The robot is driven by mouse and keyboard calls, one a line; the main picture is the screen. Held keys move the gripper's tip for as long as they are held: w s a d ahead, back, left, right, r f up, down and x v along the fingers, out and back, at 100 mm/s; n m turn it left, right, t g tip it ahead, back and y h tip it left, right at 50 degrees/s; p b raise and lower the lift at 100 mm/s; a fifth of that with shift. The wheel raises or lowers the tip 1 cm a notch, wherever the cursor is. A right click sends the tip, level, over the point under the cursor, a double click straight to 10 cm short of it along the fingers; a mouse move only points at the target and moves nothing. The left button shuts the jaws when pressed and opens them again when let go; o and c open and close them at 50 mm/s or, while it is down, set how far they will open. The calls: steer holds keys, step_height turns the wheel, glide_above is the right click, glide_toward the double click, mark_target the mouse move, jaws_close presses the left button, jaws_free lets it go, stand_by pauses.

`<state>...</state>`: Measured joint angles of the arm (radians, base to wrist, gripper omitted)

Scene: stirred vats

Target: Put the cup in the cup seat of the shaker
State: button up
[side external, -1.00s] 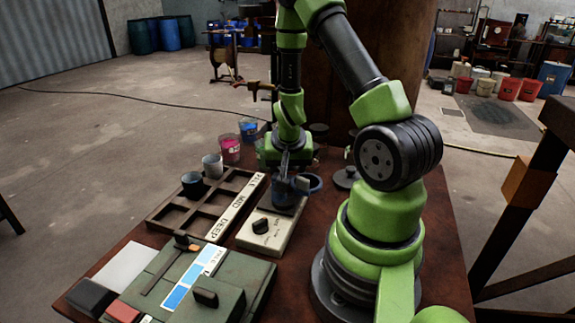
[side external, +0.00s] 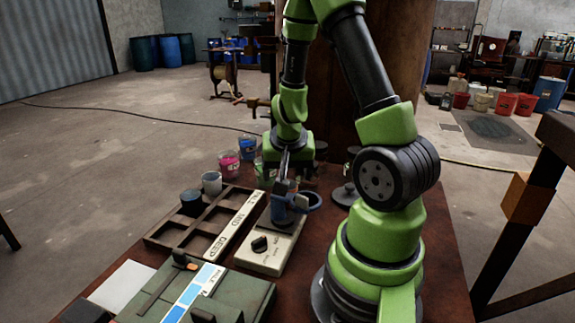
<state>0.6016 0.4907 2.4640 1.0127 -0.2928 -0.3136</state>
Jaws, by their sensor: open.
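The shaker (side external: 268,261) is a cream box with a black knob and printed markings, to the right of the rack. A dark blue, cup-like body (side external: 287,208) stands at its far end, with a blue ring (side external: 311,201) on its right side. I cannot tell whether this is the cup or part of the shaker, and its base and seat are mostly hidden. My gripper (side external: 283,190) points down right at this blue body and is open. Its fingers overlap the body in the picture, so contact is unclear. A dark cup (side external: 191,201) and a grey cup (side external: 211,183) stand at the rack's far left.
The brown compartment rack (side external: 217,250) has a lettered white edge strip. A green box with a blue colour strip (side external: 184,294) is in front. Pink (side external: 229,164) and blue (side external: 247,147) jars stand behind. A dark round stand (side external: 346,194) is right of the shaker.

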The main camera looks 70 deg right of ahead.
steer(key=w+a+r+n+t+y, duration=0.2)
steer(key=a+r+n+t, duration=0.1)
steer(key=a+r, duration=0.4)
steer(key=w+a+r+n+t+y, duration=0.2)
steer(key=w+a+r+t, duration=0.1)
steer(key=a+r, duration=0.35)
steer(key=s+a+r+n+y, duration=0.1)
steer(key=s+a+r+n, duration=0.1)
steer(key=s, duration=0.3)
steer(key=s+a+r+n+y, duration=0.1)
steer(key=s+a+r+n, duration=0.1)
steer(key=s+a+r, duration=0.1)
steer(key=shift+s+a+r+g, duration=0.3)
steer(key=shift+s+a+r, duration=0.1)
steer(key=shift+s+a, duration=0.55)
steer(key=shift+s+d, duration=0.1)
steer(key=shift+d, duration=0.05)
